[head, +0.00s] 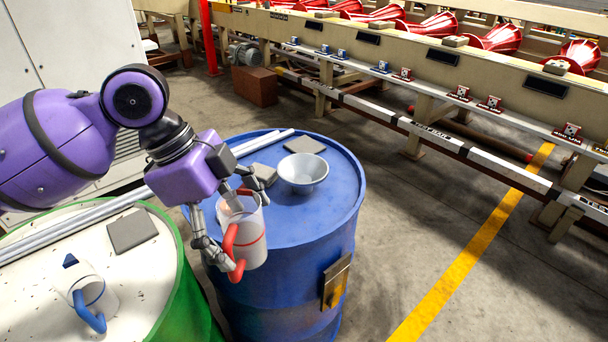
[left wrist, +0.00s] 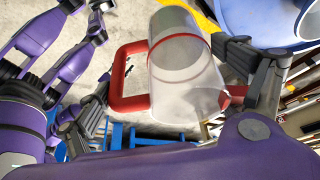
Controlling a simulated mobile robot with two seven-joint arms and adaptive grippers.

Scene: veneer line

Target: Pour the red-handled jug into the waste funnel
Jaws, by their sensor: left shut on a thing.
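The red-handled jug (head: 252,222) is a pale, see-through vessel with a red band. My left gripper (head: 230,215) is shut on it, with fingers on opposite sides, and holds it in front of the blue drum's near left side. The jug looks close to upright in the head view. It also shows in the left wrist view (left wrist: 185,85), with its red handle to the left. The waste funnel (head: 303,172), a pale grey bowl, sits on top of the blue drum (head: 330,215), right of and behind the jug. The jug's contents are unclear. My right gripper cannot be made out.
A second jug with a blue handle (head: 98,296) stands on the green drum's pale top (head: 60,235) at left. Grey square pads (head: 132,230) and metal bars lie on the drum tops. A conveyor frame (head: 420,75) runs behind. Floor at right is clear.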

